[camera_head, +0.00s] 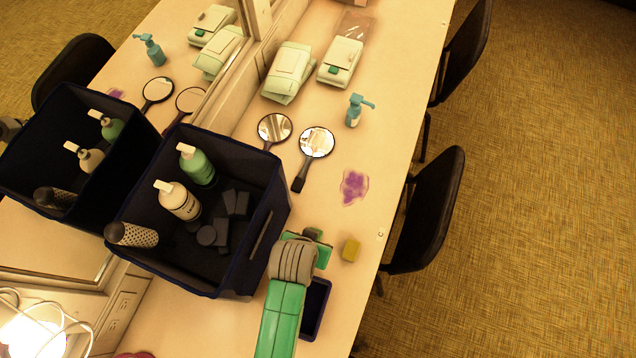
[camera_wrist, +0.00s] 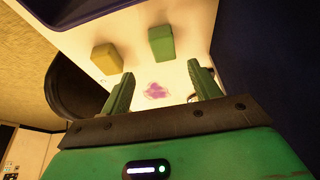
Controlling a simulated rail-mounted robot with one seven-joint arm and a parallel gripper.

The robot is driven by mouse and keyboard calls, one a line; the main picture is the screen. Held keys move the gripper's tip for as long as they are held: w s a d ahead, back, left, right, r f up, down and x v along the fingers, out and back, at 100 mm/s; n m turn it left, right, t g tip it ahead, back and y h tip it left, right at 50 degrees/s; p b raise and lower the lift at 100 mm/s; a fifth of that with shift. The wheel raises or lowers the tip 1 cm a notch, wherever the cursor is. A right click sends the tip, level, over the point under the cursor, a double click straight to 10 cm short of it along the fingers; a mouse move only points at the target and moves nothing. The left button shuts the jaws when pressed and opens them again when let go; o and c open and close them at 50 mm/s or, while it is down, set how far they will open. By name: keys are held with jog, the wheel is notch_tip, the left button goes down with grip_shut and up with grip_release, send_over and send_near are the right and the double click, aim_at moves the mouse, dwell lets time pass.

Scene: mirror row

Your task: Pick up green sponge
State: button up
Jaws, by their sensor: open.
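The green sponge (camera_wrist: 161,42) is a small block lying on the pale counter in the wrist view. It lies ahead of my open gripper (camera_wrist: 161,70), in line with the gap between the two green fingers, and nothing is between the fingertips. In the head view my gripper (camera_head: 320,243) is over the counter, just right of the big dark bin. There I cannot clearly tell the green sponge from my green fingers; my gripper seems to cover it.
A yellow sponge (camera_head: 351,250) lies close by on the right. A dark bin (camera_head: 262,240) with bottles stands left, and a small dark blue tray (camera_head: 318,308) lies near my arm. A purple stain (camera_head: 354,186), hand mirrors and a teal spray bottle (camera_head: 354,112) are farther up the counter.

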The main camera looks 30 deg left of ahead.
jog(key=x, duration=0.7)
jog(key=shift+a+f, duration=0.2)
jog(key=shift+a, duration=0.15)
jog(key=shift+c, duration=0.4)
jog(key=c, duration=1)
